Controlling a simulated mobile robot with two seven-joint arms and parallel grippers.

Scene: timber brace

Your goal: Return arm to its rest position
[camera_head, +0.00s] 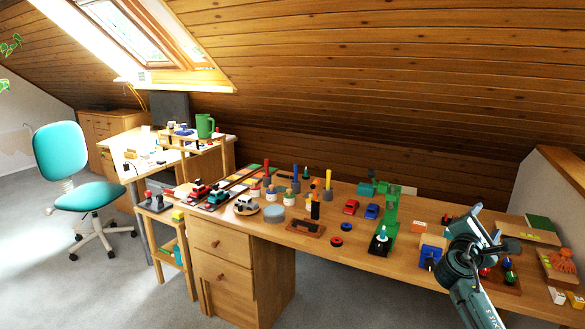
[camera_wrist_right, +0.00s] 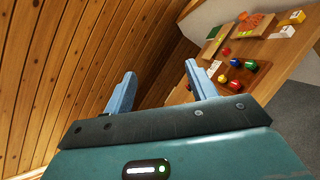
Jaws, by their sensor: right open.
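My right gripper (camera_head: 478,222) is above the right part of the long wooden desk (camera_head: 330,260) in the head view. In the right wrist view its two blue fingers (camera_wrist_right: 160,85) stand apart with nothing between them. Past the fingers, that view shows the plank wall and part of the desk. My right arm comes in from the bottom right of the head view and covers some of the desk items behind it. My left gripper does not show in either view.
A blue block (camera_head: 431,250) stands just left of my right arm. Several small coloured pieces lie right of it, with a green book (camera_head: 541,223) behind. Free room lies above the desk.

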